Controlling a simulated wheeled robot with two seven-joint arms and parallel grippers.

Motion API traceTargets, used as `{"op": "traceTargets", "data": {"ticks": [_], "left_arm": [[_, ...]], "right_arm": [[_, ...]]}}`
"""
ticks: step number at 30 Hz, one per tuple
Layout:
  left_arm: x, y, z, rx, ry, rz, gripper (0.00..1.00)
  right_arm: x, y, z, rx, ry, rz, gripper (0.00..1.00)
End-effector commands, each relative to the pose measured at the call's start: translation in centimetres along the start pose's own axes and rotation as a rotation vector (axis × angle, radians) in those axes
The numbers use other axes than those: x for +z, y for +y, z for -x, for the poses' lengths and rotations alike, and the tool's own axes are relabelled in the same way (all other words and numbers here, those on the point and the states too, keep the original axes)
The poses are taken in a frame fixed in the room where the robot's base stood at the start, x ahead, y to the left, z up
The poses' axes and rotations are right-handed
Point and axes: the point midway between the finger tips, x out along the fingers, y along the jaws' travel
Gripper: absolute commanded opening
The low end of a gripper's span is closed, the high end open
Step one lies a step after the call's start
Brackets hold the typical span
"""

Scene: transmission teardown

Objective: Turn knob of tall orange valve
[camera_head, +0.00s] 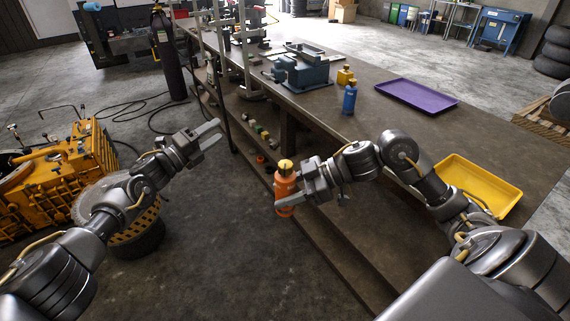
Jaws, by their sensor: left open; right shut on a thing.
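The tall orange valve (285,184) is an upright orange cylinder with a yellow knob (285,164) on top. My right gripper (283,192) is shut around the valve's body, its fingers coming from the right. The valve is held in front of the workbench's near side, over the lower shelf or floor; the exact height is hard to tell. My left gripper (213,135) is open and empty, up and to the left of the valve, with its fingers pointing right. It is clear of the knob.
The workbench (390,125) carries a purple tray (417,94), a yellow tray (478,184), a blue bottle (350,98), a yellow bottle (345,76) and a blue-grey vise (303,70). A yellow machine (60,165) stands at left. The floor between is open.

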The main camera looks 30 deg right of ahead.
Motion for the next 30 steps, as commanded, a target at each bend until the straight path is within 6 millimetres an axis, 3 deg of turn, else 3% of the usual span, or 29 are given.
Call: {"op": "traceTargets", "data": {"ticks": [1, 4, 6, 9, 12, 18, 30], "left_arm": [[-1.0, -2.3, -1.0, -0.028, 0.093, -0.130, 0.50], [-4.6, -5.7, -1.8, -0.117, 0.321, -0.426, 0.50], [-7.2, -6.5, -1.2, -0.197, 0.465, -0.599, 0.50], [-10.7, -6.1, 0.8, -0.336, 0.615, -0.763, 0.50], [-12.6, -6.4, 2.7, -0.486, 0.689, -0.884, 0.50], [-13.9, -7.8, 4.6, -0.691, 0.708, -1.026, 0.50], [-14.6, -8.0, 4.3, -0.729, 0.695, -1.074, 0.50]], "right_arm": [[-0.2, 0.1, 0.1, 0.002, 0.004, 0.002, 0.00], [-0.2, 0.1, 0.1, 0.002, 0.004, 0.002, 0.00], [-0.1, 0.1, 0.0, 0.002, 0.004, 0.002, 0.00], [-0.2, 0.1, 0.0, 0.002, 0.004, 0.002, 0.00], [-0.2, 0.1, 0.1, 0.002, 0.004, 0.002, 0.00], [-0.2, 0.1, 0.1, 0.002, 0.004, 0.002, 0.00], [-0.2, 0.1, 0.1, 0.002, 0.004, 0.002, 0.00]]}}
